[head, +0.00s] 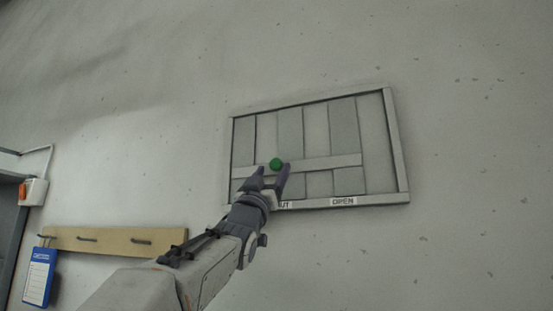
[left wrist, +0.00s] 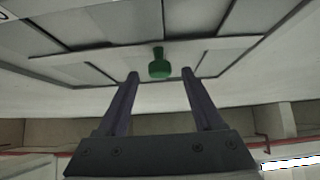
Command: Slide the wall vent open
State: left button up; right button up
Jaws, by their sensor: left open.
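The wall vent (head: 375,140) is a framed panel of light and darker grey slats on the wall, with a horizontal bar (head: 335,162) across it. A green knob (head: 276,163) sits on the bar toward its left part. Labels below read "OPEN" (head: 343,201) and, partly hidden by my gripper, one ending in "UT". My left gripper (head: 270,176) is open just below the knob in the head view. In the left wrist view the green knob (left wrist: 159,66) shows beyond and between the two fingertips (left wrist: 160,75), and nothing is held. My right gripper is not in view.
A wooden rail with pegs (head: 110,241) is on the wall at lower left, with a blue-framed sheet (head: 40,276) hanging beside it. An orange and white box (head: 33,192) is at the far left by a dark doorway. The wall right of the vent is clear.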

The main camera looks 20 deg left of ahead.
pick_arm(q)
jog(key=shift+p+x, duration=0.4)
jog(key=shift+x, duration=0.4)
grip_shut()
dwell(1.0)
